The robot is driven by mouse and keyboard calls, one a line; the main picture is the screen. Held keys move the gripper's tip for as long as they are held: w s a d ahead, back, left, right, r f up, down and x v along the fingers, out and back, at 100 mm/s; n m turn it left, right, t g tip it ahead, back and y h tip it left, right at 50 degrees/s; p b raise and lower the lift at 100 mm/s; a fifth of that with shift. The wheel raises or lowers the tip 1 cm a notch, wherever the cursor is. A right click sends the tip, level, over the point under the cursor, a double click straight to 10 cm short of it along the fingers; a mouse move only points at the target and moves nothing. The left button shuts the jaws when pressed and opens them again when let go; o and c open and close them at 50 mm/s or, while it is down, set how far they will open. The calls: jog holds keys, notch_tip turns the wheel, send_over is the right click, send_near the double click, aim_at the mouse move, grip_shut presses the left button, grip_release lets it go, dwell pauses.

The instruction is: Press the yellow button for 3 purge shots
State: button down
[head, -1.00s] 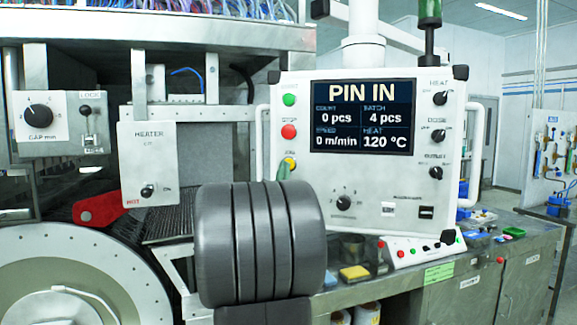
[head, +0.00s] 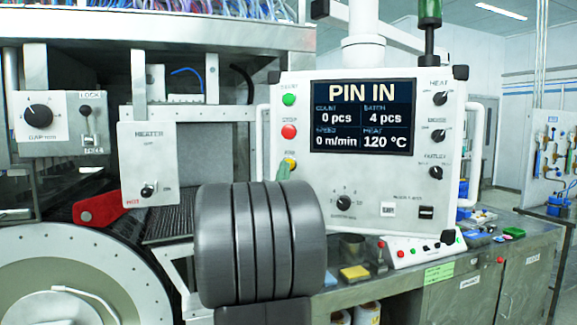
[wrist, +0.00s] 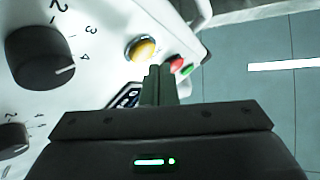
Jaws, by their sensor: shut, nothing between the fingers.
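The yellow button (head: 290,164) is on the left side of the white control panel (head: 262,190), below the red button (head: 289,131) and green button (head: 289,99). In the wrist view the yellow button (wrist: 141,47) sits in a metal ring, just beyond and left of my fingertips. My gripper (head: 283,173) is shut and empty, its greenish fingertips close below the yellow button. The fingers (wrist: 160,72) also show in the wrist view; I cannot tell whether they touch the panel. The screen (head: 363,117) reads PIN IN, count 0 pcs, batch 4 pcs, speed 0 m/min, heat 120 °C.
My dark arm hides the panel's lower left. A black knob (wrist: 41,57) stands out from the panel near my fingers. A white handle (head: 262,145) runs along its left edge. A small white button box (head: 422,248) sits on the bench below.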

jog(key=shift+w, duration=0.1)
jog(key=shift+w+d+b, duration=0.15)
jog(key=shift+w+b, duration=0.15)
jog(key=shift+b, duration=0.25)
jog(key=shift+w+d+b, duration=0.1)
jog(key=shift+w+b, duration=0.2)
jog(key=shift+w, duration=0.1)
dwell(0.7)
jog(key=shift+s, duration=0.15)
jog(key=shift+s+a+b, duration=0.25)
jog(key=shift+s+b, duration=0.4)
jog(key=shift+b, duration=0.1)
